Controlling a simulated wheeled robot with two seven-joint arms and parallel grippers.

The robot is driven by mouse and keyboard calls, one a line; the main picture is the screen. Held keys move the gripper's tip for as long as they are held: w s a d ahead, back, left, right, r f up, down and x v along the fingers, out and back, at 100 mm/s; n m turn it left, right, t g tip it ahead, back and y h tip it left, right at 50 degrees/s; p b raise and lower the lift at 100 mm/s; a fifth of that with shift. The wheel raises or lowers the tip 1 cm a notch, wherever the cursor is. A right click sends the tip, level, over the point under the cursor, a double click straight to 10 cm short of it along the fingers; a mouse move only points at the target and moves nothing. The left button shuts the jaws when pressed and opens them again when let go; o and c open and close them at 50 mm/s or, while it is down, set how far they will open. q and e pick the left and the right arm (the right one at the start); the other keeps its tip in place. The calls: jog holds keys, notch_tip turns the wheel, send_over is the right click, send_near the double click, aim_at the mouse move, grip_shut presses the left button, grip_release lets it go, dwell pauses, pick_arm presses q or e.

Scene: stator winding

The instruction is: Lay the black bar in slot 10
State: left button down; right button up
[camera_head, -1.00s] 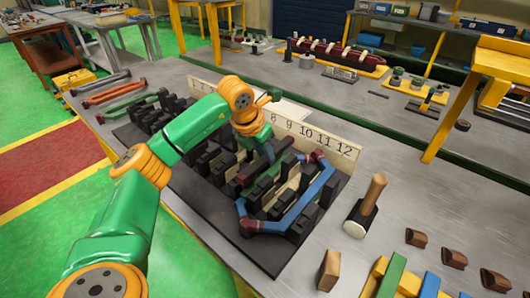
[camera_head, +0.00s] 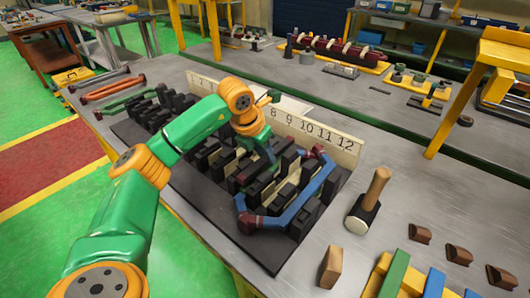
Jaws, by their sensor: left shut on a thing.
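My left gripper (camera_head: 268,157) reaches down over the slotted black fixture (camera_head: 262,258), in front of numbers 8 and 9. It is shut on a dark thing, taken to be the black bar, which is mostly hidden among the black blocks and fingers. A blue coil with dark red ends (camera_head: 299,205) runs along the fixture's right side. My right gripper is not in view.
Wooden blocks (camera_head: 331,265) and coloured bars (camera_head: 396,273) lie on the near right bench. Red bars (camera_head: 112,89) and a green bar (camera_head: 124,104) lie at the left.

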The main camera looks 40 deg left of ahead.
aim_at(263, 159)
pick_arm(q)
jog(key=shift+f+b, duration=0.8)
jog(key=shift+f, duration=0.25)
jog(key=shift+f+b, duration=0.4)
jog(key=shift+f, duration=0.15)
dwell(0.4)
jog(key=c, duration=0.6)
grip_release()
jog(key=shift+o, duration=0.2)
jog(key=shift+r, duration=0.1)
jog(key=shift+r+p, duration=0.75)
jog(key=shift+p, duration=0.05)
